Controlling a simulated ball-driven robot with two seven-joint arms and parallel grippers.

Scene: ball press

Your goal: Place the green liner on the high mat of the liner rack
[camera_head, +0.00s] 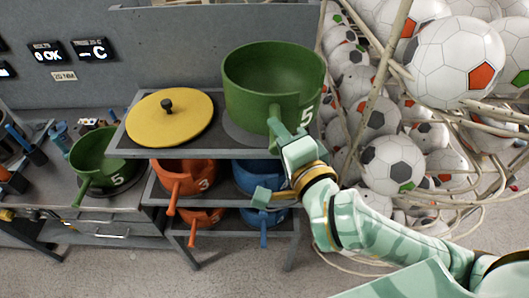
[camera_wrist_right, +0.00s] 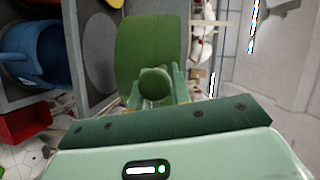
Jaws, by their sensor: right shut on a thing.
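A green liner (camera_head: 268,85) marked 5 is at the right end of the rack's top shelf (camera_head: 205,145). My right gripper (camera_head: 280,132) is shut on its handle; the handle (camera_wrist_right: 155,82) shows between the fingers in the right wrist view. The liner is upright and overlaps the grey round high mat (camera_head: 238,135), whose left and front edge shows. I cannot tell whether it touches the mat. A second green liner (camera_head: 95,155) marked 5 stands on the bench at the left. My left gripper is not in view.
A yellow lid (camera_head: 170,117) with a black knob lies left of the held liner. Orange liners (camera_head: 185,177) and blue liners (camera_head: 262,218) sit on the lower shelves. Soccer balls (camera_head: 392,163) and pale curved rails fill the right side.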

